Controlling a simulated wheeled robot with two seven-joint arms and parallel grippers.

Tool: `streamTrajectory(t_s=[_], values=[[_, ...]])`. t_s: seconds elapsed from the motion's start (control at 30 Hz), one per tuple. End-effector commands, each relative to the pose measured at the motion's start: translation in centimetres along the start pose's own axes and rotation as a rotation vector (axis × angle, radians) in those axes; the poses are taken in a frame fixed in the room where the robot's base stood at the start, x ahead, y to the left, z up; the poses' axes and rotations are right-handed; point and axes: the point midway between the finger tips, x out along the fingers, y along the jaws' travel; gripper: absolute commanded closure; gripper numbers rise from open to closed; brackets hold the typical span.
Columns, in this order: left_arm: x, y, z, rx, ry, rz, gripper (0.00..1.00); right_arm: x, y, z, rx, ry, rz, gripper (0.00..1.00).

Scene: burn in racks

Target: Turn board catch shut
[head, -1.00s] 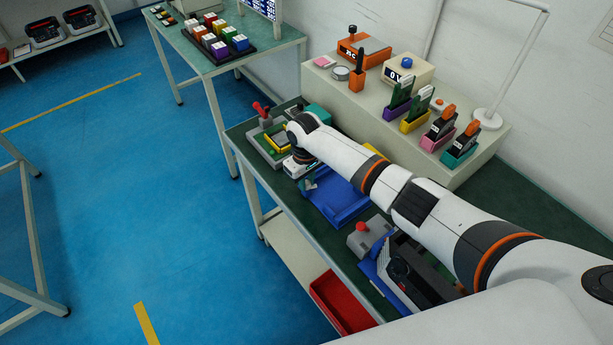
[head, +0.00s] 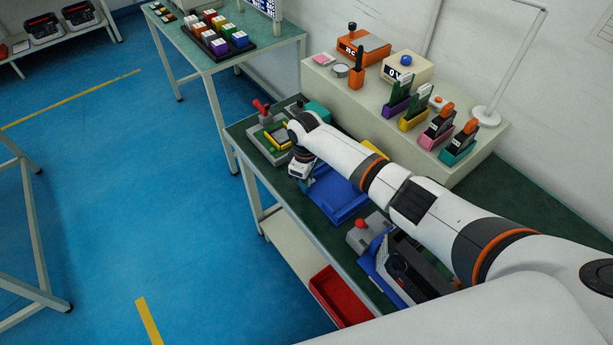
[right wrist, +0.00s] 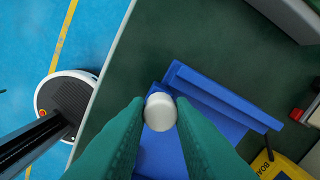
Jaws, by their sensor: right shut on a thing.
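My right gripper (right wrist: 160,120) has its two green fingers closed on a white, round-topped knob (right wrist: 160,107). The knob stands over a blue tray-like holder (right wrist: 225,100); whether it is the board catch I cannot tell. In the head view the right gripper (head: 304,184) points down at the left end of the blue holder (head: 339,198). The fingertips and the knob are too small to make out there. My left gripper is in neither current view.
A grey fixture with a red lever (head: 262,107) stands just beyond the gripper on the green bench. A grey box with a red button (head: 362,225) stands nearer. A beige shelf (head: 335,85) with several coloured holders runs along the back. A red bin (head: 340,296) sits below.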

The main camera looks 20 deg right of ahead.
Motion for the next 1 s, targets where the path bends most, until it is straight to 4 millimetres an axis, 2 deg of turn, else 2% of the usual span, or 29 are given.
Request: streamTrajectory(t_s=[0.23,0.27,0.37,0.4,0.67,0.77,0.87,1.0], values=[[0.0,0.0,0.0,0.0,0.0,0.0,0.5,0.0,0.0,0.0,-0.001,0.0,0.0,1.0],[0.0,0.0,0.0,0.0,0.0,0.0,0.5,0.0,0.0,0.0,-0.001,0.0,0.0,0.75],[0.0,0.0,0.0,0.0,0.0,0.0,0.5,0.0,0.0,0.0,-0.001,0.0,0.0,0.59],[0.0,0.0,0.0,0.0,0.001,0.0,0.5,0.0,0.0,0.0,-0.001,0.0,0.0,0.57],[0.0,0.0,-0.1,0.0,0.001,0.0,0.5,-0.1,0.0,0.0,0.0,0.0,0.0,0.57],[0.0,0.0,-0.1,0.0,0.001,0.0,0.5,-0.7,0.0,0.1,0.0,-0.003,-0.002,0.57],[0.0,0.0,-0.1,0.0,0.001,0.0,0.5,-2.2,-0.1,0.1,-0.001,-0.004,-0.002,0.57],[0.3,0.0,-0.1,0.0,0.001,0.0,0.5,-5.1,-0.1,0.1,0.0,-0.005,-0.004,0.57]])
